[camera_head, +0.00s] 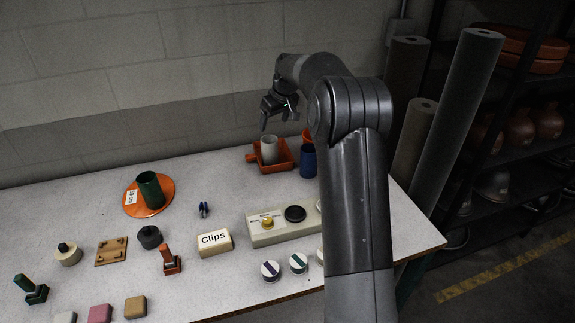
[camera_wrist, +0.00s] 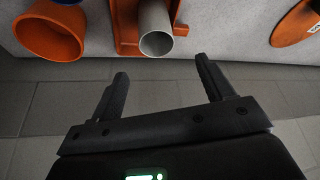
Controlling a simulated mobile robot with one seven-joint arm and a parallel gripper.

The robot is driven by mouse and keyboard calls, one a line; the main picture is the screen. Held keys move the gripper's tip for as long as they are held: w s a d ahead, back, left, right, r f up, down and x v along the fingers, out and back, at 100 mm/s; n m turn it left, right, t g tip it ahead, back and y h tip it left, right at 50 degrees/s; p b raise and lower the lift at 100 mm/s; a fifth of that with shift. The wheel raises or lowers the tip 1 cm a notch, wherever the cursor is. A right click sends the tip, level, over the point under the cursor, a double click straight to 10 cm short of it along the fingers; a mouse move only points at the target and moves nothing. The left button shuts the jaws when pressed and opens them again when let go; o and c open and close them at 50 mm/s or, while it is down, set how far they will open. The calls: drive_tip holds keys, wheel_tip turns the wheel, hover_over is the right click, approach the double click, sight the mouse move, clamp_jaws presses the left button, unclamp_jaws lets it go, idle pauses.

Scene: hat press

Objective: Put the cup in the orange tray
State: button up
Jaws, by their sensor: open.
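A pale grey cup (camera_head: 269,150) stands in the orange tray (camera_head: 287,166) at the back of the table. In the wrist view, the cup (camera_wrist: 156,38) shows with its open end towards the camera, and part of the tray (camera_wrist: 126,30) shows beside it. My gripper (camera_head: 272,113) is above the tray and cup, apart from them. Its two fingers (camera_wrist: 161,68) are spread, with nothing between them. The cup's base is hidden by the tray wall in the head view.
A blue cup (camera_head: 308,160) and an orange cup (camera_wrist: 50,35) stand close to the tray. A green cup (camera_head: 150,190) stands on a round orange plate (camera_head: 130,208) at left. A clips box (camera_head: 214,241) and a button panel (camera_head: 270,236) lie nearer. The wall is behind.

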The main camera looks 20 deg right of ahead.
drive_tip(key=s+a+r+m, duration=0.15)
drive_tip(key=s+r, duration=0.25)
drive_tip(key=s, duration=0.4)
drive_tip(key=s+a+r+h, duration=0.1)
drive_tip(key=s+a+r, duration=0.25)
drive_tip(key=s, duration=0.45)
drive_tip(key=s+a+r, duration=0.1)
drive_tip(key=s+r, duration=0.4)
drive_tip(key=s, duration=0.3)
drive_tip(key=s+a+f+m, duration=0.1)
drive_tip(key=s+f, duration=0.2)
drive_tip(key=s, duration=0.9)
drive_tip(key=s+f+m+t, duration=0.1)
drive_tip(key=s+f+m, duration=0.1)
drive_tip(key=s, duration=1.1)
drive_tip(key=shift+a+f+t+h, duration=0.3)
drive_tip(key=shift+a+f, duration=0.05)
drive_tip(key=shift+f, duration=0.5)
